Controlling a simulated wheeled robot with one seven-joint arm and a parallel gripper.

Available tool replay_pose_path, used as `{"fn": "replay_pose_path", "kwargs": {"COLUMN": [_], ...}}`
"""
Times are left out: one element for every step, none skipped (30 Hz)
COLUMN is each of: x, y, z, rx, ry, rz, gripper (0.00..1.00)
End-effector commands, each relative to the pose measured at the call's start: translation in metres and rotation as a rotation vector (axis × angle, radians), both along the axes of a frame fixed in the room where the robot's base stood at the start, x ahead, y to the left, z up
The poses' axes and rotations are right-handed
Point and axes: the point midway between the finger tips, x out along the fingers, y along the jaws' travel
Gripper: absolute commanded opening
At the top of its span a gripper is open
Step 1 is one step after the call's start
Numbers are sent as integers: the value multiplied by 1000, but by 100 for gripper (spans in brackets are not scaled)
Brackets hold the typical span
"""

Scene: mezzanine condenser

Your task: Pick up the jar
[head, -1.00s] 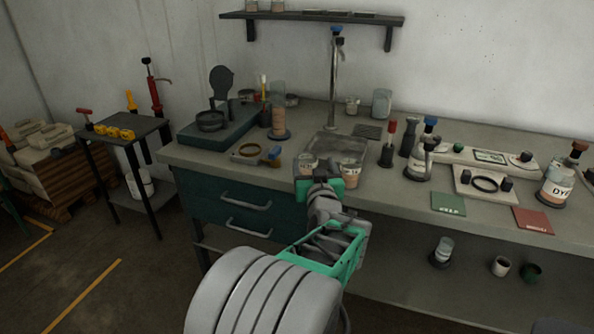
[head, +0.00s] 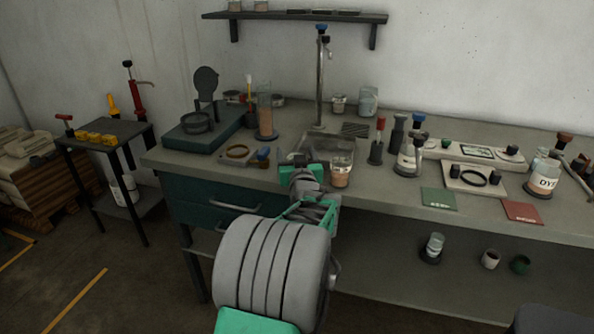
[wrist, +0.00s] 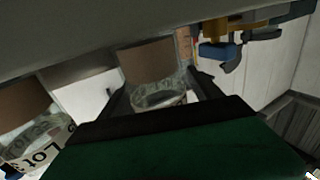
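In the wrist view, which looks upside down, a clear glass jar (wrist: 150,65) with brown contents stands on the worktop. Its open rim lies between the two dark fingers of my gripper (wrist: 162,97), which are apart with a gap on each side. A second jar (wrist: 28,105), with brown contents and a label reading "Lot", stands to the left there. In the head view, my gripper (head: 299,162) is at the front of the bench and mostly hides one jar. The other jar (head: 341,172) stands just right of it, upright.
The bench (head: 385,205) has a shallow tray (head: 318,143) behind the jars and a tall tap (head: 320,80). Green (head: 438,199) and red (head: 523,212) mats and stoppered bottles are to the right.

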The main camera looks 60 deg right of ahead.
Motion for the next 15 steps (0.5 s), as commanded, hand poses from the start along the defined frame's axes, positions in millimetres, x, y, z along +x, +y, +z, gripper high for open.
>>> {"fn": "replay_pose_path", "kwargs": {"x": [0,0,0,0,0,0,0,0,0,0,0,0,0,0,0], "y": [0,0,0,0,0,0,0,0,0,0,0,0,0,0,0], "z": [0,0,0,0,0,0,0,0,0,0,0,0,0,0,0], "rx": [0,0,0,0,0,0,0,0,0,0,0,0,0,0,0], "ry": [0,0,0,0,0,0,0,0,0,0,0,0,0,0,0], "rz": [0,0,0,0,0,0,0,0,0,0,0,0,0,0,0], "gripper": [69,67,64,61,59,55,53,50,47,45,42,39,37,34,31]}}
